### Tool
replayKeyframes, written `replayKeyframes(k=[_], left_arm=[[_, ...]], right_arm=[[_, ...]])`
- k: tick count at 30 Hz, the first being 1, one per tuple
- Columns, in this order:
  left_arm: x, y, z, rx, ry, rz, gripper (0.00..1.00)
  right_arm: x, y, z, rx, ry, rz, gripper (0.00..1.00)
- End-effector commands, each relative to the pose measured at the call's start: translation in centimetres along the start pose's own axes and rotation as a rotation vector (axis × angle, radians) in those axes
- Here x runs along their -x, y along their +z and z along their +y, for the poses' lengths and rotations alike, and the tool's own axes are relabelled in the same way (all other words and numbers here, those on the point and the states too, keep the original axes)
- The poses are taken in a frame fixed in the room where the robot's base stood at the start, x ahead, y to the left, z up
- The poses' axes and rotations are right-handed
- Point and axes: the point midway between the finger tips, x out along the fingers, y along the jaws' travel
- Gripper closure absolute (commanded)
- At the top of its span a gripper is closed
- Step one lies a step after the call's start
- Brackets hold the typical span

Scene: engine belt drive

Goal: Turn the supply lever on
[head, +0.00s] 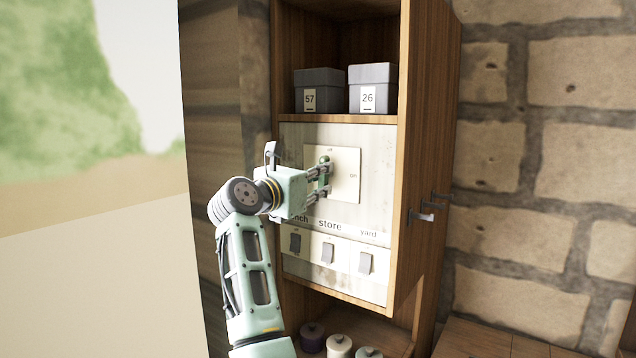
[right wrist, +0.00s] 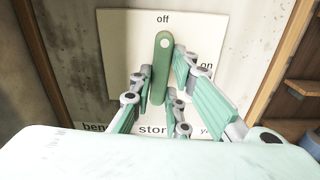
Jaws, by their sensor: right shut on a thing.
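The supply lever (right wrist: 161,70) is a green bar on a cream plate (right wrist: 120,40) marked "off" at the top and "on" at the right. It stands upright, with its upper end toward "off". The lever (head: 325,169) also shows in the head view, partly hidden by my gripper. My right gripper (head: 320,182) is at the plate, its fingers on either side of the lever and shut on it. It also shows in the right wrist view (right wrist: 160,85). My left gripper is not in view.
Below the plate is a row of small grey switches (head: 328,253) labelled "store" and "yard", with one label partly hidden. Grey boxes numbered 57 (head: 318,91) and 26 (head: 372,88) stand on the shelf above. The wooden cabinet side (head: 425,150) bounds the panel at right. Spools (head: 339,345) sit below.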

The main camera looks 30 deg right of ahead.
Motion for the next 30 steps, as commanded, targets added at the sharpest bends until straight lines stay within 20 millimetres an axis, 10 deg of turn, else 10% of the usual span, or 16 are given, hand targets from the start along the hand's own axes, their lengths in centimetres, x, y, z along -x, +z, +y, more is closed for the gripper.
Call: replayKeyframes(k=[30], left_arm=[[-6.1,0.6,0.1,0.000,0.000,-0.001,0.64]], right_arm=[[0.1,0.1,0.3,-0.905,0.001,-0.001,1.00]])
